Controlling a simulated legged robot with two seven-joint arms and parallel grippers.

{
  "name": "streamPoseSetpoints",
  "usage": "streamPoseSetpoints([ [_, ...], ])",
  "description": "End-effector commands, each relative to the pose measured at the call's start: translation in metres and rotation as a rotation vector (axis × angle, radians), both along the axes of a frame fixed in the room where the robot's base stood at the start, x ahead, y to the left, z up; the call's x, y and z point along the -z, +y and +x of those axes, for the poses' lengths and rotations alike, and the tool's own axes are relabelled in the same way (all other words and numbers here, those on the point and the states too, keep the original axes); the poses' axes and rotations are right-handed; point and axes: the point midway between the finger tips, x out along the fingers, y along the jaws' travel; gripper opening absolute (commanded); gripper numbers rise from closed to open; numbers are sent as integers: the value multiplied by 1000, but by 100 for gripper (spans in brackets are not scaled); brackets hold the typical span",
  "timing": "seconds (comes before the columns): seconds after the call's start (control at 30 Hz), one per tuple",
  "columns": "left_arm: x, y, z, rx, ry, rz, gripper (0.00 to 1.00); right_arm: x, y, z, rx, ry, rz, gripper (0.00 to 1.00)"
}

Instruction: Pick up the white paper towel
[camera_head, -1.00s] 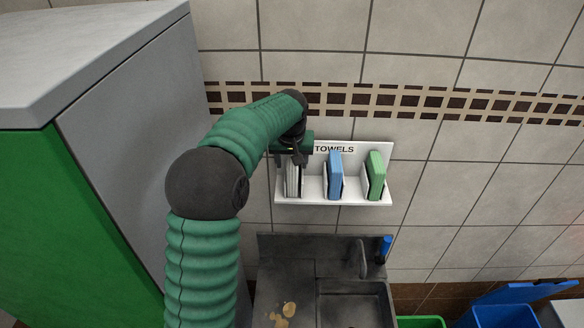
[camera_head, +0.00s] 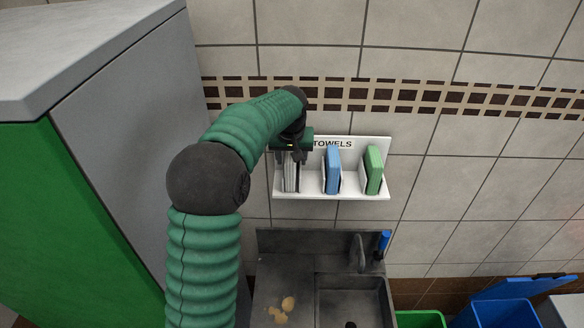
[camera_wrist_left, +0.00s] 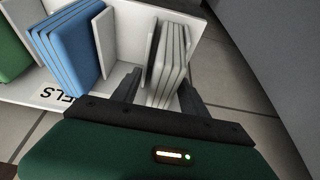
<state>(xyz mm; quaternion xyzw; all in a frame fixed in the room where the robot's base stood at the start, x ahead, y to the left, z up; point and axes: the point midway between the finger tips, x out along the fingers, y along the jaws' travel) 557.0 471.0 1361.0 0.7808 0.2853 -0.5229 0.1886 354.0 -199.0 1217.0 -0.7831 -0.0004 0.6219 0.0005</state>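The white paper towels (camera_head: 291,178) stand as a thin upright stack in the left compartment of a white wall rack (camera_head: 312,194) marked TOWELS. In the left wrist view the white stack (camera_wrist_left: 171,66) stands beside a white divider. My left gripper (camera_head: 292,157) is at the top of this stack. In the left wrist view my left gripper (camera_wrist_left: 160,88) has its two dark fingers apart, one on each side of the stack's near end. Whether they touch the towels I cannot tell. My right gripper is not in view.
Blue towels (camera_head: 333,171) and green towels (camera_head: 374,170) stand in the other compartments. A dark sink (camera_head: 290,265) with a faucet (camera_head: 359,253) lies below. A tall grey and green cabinet (camera_head: 120,110) is at the left. Blue and green bins are at lower right.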

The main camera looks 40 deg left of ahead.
Motion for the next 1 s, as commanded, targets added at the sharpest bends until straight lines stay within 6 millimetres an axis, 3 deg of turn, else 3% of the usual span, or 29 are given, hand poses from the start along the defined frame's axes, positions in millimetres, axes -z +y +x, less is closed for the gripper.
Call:
streamPoseSetpoints([
  [0.03, 0, 1, -1, -3, 1, 1, 58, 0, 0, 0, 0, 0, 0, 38],
  [0.2, 0, 1, 0, -1, 0, 0, 80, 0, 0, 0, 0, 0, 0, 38],
  [0.57, -4, -1, 0, 0, -2, 1, 80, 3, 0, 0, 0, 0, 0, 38],
  [0.77, -40, -11, -12, 0, -7, 3, 80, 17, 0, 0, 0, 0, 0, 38],
  [1.0, -108, -27, -33, 0, -7, 1, 80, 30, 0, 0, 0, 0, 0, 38],
])
